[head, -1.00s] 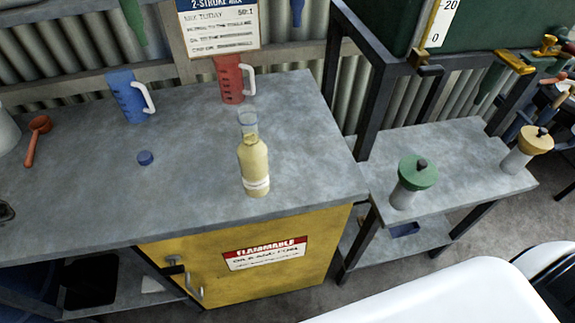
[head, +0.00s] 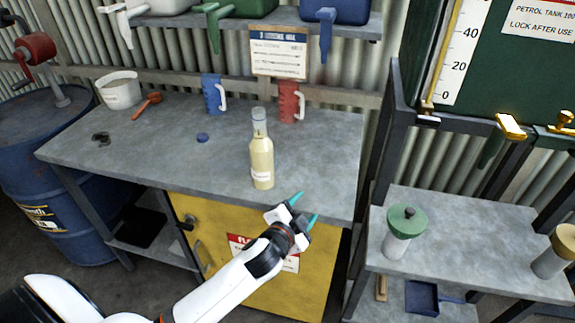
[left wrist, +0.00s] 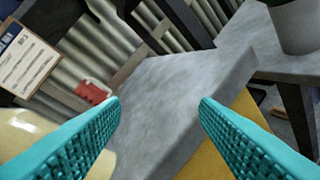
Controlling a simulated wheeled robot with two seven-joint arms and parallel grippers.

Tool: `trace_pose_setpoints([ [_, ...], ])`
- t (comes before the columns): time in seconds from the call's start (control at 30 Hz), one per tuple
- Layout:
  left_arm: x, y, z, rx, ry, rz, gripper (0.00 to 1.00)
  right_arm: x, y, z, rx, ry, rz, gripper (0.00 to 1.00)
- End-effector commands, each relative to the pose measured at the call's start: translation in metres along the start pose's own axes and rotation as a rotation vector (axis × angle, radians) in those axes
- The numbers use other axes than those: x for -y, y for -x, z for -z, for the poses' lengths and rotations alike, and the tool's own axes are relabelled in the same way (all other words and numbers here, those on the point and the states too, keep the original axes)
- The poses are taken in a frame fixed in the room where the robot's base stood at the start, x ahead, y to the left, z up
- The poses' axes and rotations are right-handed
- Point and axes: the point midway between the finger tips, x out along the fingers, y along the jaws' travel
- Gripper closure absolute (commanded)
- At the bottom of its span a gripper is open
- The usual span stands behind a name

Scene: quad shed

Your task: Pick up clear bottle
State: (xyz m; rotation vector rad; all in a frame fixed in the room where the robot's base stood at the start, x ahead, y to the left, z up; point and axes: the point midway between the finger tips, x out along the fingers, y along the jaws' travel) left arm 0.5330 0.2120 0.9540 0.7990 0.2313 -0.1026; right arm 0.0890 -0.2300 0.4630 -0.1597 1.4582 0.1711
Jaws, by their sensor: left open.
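The clear bottle (head: 262,160) stands upright on the grey workbench (head: 180,160), near its front edge. It holds pale yellow liquid, has a clear neck and a white label low down. My left gripper (head: 306,207) is open and empty, in front of the bench edge, to the right of and lower in the picture than the bottle. In the left wrist view its teal fingers (left wrist: 160,115) are spread apart with nothing between them. A blurred pale yellow shape at the lower left of that view seems to be the bottle (left wrist: 22,130). My right gripper is not in view.
Behind the bottle stand a red jug (head: 289,103) and a blue jug (head: 213,96). A lower side table (head: 455,235) holds a green-topped container (head: 405,232). The bench right of the bottle is clear.

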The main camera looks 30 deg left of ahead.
Motion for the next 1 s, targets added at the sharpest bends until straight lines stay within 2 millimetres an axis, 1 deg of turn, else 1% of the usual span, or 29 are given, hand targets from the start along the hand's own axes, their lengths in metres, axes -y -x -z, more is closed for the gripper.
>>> trace_pose_setpoints([
  [0.03,-0.017,-0.008,-0.019,0.074,-0.059,-0.04,0.44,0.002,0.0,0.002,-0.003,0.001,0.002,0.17],
  [0.1,-0.034,-0.016,-0.046,0.182,-0.145,-0.087,0.44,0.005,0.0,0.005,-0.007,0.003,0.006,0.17],
  [0.17,-0.048,-0.021,-0.069,0.275,-0.228,-0.127,0.44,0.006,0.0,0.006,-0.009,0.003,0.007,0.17],
  [0.2,-0.056,-0.023,-0.085,0.339,-0.286,-0.152,0.44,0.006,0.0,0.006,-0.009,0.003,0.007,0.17],
  [0.27,-0.068,-0.025,-0.11,0.442,-0.383,-0.19,0.44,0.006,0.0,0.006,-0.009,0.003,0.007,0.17],
  [0.3,-0.075,-0.026,-0.127,0.514,-0.458,-0.215,0.44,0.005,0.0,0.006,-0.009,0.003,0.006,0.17],
  [0.37,-0.085,-0.025,-0.154,0.632,-0.589,-0.254,0.44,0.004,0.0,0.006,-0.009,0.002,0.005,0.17],
  [0.4,-0.091,-0.023,-0.172,0.719,-0.691,-0.277,0.44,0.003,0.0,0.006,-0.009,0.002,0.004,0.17],
  [0.47,-0.097,-0.019,-0.196,0.854,-0.872,-0.303,0.44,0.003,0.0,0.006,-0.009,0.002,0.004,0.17],
  [0.5,-0.1,-0.017,-0.209,0.945,-1.01,-0.311,0.44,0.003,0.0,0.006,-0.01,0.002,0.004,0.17],
  [0.57,-0.103,-0.013,-0.22,1.071,-1.229,-0.302,0.44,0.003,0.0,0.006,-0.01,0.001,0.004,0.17],
  [0.6,-0.106,-0.012,-0.221,1.142,-1.379,-0.28,0.44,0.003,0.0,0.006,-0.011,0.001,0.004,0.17],
  [0.67,-0.114,-0.013,-0.214,1.227,-1.602,-0.219,0.44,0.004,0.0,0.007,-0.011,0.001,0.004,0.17],
  [0.7,-0.123,-0.015,-0.204,1.268,-1.749,-0.16,0.44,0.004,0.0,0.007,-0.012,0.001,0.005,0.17],
  [0.77,-0.142,-0.017,-0.184,1.302,-1.958,-0.042,0.44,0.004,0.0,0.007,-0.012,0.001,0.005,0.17],
  [0.8,-0.16,-0.018,-0.168,1.308,-2.083,0.056,0.44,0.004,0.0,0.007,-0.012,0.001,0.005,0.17],
  [0.87,-0.191,-0.017,-0.142,1.293,-2.24,0.219,0.44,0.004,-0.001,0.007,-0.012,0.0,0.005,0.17],
  [0.9,-0.212,-0.014,-0.125,1.272,-2.319,0.332,0.44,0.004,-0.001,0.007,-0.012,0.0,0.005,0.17],
  [1.0,-0.262,-0.002,-0.091,1.202,-2.441,0.584,0.44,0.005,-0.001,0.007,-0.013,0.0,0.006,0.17],
])
